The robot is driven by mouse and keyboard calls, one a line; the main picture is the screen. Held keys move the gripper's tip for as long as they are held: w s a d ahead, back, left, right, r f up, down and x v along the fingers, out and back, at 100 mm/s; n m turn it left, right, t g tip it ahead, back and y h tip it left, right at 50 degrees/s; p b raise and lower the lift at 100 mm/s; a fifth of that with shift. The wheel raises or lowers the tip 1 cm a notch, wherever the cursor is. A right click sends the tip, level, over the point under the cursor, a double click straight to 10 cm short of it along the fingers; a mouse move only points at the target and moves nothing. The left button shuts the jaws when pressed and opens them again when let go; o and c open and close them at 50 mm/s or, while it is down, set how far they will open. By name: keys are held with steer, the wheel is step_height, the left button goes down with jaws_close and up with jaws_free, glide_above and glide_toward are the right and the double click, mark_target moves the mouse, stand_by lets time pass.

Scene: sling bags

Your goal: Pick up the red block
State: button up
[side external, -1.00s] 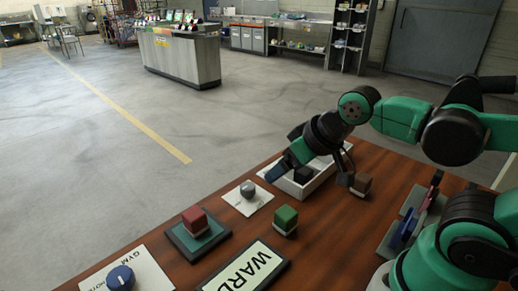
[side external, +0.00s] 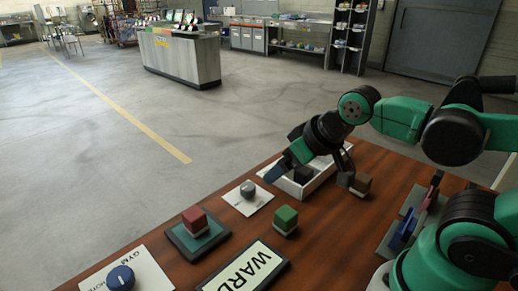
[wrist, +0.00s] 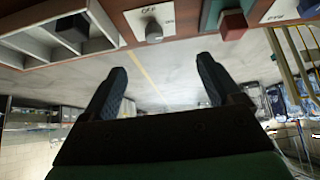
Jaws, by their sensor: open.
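The red block (side external: 195,219) sits on a dark green square pad (side external: 213,233) near the front left of the wooden table. In the wrist view the red block (wrist: 233,22) shows at the top, right of centre. My gripper (side external: 312,180) is open and empty, above and around the white tray area, well to the right of the red block. In the wrist view its two fingers (wrist: 160,80) stand apart with nothing between them. In the side view part of the gripper is hard to make out against the tray.
A green block (side external: 286,219) stands right of the red one. A white tray (side external: 293,190) holds a black block (side external: 303,174). A brown block (side external: 361,183), a grey knob on a plate (side external: 247,189), a blue knob (side external: 121,278) and a WARD sign (side external: 250,270) share the table.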

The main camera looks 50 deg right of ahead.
steer(key=shift+m, duration=0.5)
steer(key=m+g+y, duration=0.5)
steer(key=m+y, duration=0.4)
steer(key=m, duration=0.4)
glide_toward(196, 222)
steer(key=w+f, duration=0.2)
steer(key=w, duration=0.1)
steer(key=f+m+y, duration=0.1)
steer(key=f+m+g+y, duration=0.1)
steer(key=w+a+f+m+y, duration=0.1)
steer(key=shift+f+g, duration=0.25)
steer(key=shift+g, duration=0.05)
steer(key=shift+s+a+f+m+g+y, duration=0.15)
steer(key=shift+f+m+y, duration=0.1)
steer(key=shift+f+y, duration=0.15)
steer(key=shift+s+f+m+g+y, duration=0.1)
steer(key=shift+f+m+g+y, duration=0.05)
steer(key=shift+f+m+y, duration=0.2)
steer(key=shift+x, duration=2.75)
jaws_close()
